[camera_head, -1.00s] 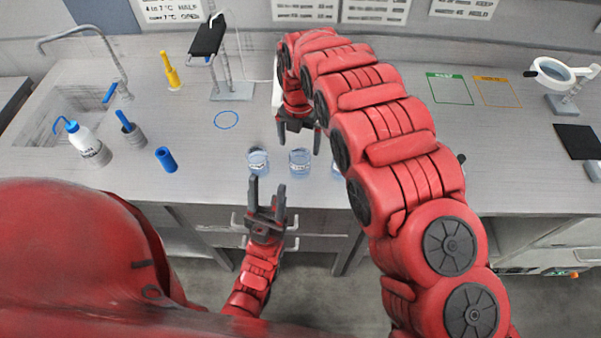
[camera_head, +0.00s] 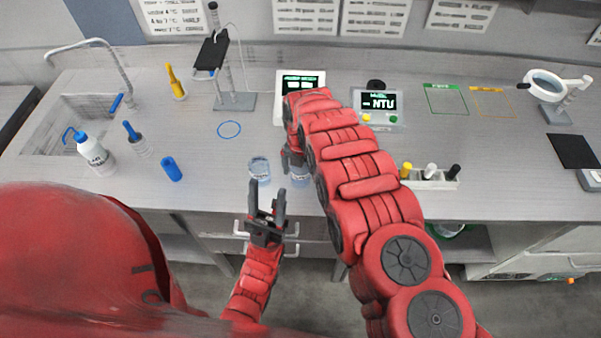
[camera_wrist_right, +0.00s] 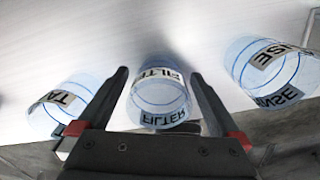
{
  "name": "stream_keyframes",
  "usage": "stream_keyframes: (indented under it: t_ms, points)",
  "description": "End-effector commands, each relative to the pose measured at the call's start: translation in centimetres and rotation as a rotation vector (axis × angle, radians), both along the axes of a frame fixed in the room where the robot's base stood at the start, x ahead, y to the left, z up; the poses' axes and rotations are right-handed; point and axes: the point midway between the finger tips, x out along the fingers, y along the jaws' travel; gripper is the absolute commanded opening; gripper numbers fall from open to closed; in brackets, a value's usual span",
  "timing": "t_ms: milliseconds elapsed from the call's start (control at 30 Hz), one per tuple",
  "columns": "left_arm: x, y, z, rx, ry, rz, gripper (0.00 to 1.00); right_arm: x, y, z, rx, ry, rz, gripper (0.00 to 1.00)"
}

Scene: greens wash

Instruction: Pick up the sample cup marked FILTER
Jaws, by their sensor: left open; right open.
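The FILTER sample cup (camera_wrist_right: 158,98) is clear with blue lines and a dark-lettered label. In the right wrist view it stands between the two open fingers of my right gripper (camera_wrist_right: 160,95), with a gap at each side. In the head view the FILTER cup (camera_head: 300,176) is partly hidden by my right gripper (camera_head: 292,160). A cup with a label starting TA (camera_wrist_right: 58,103) stands on one side, and a RINSE cup (camera_wrist_right: 270,75) on the other. A cup (camera_head: 259,169) shows left of the FILTER cup in the head view. My left gripper (camera_head: 266,212) is open and empty before the counter's front edge.
A blue cylinder (camera_head: 171,169), a wash bottle (camera_head: 93,152) and a sink (camera_head: 75,125) are at the left. A stand (camera_head: 235,101) is behind the blue ring. An NTU meter (camera_head: 378,105) and a rack (camera_head: 430,178) are right of my right arm.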

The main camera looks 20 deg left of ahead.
Motion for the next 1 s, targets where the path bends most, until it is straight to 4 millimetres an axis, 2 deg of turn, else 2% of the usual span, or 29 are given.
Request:
stream_keyframes:
  t_ms: [100, 500, 567, 1000]
  points:
    - [0.00, 0.00, -0.05, 0.000, 0.000, 0.000, 0.50, 0.01, 0.02, 0.01, 0.000, 0.000, 0.000, 0.98]
    - [0.00, 0.00, -0.05, 0.000, 0.000, 0.000, 0.50, 0.02, 0.01, 0.05, 0.000, 0.000, 0.000, 0.26]
    - [0.00, 0.00, -0.05, 0.000, 0.000, 0.000, 0.50, 0.02, 0.01, 0.05, 0.000, 0.000, 0.000, 0.17]
    - [0.01, 0.01, -0.32, 0.000, 0.000, 0.000, 0.50, -0.10, 0.67, 0.54, 0.002, -0.001, -0.001, 0.17]
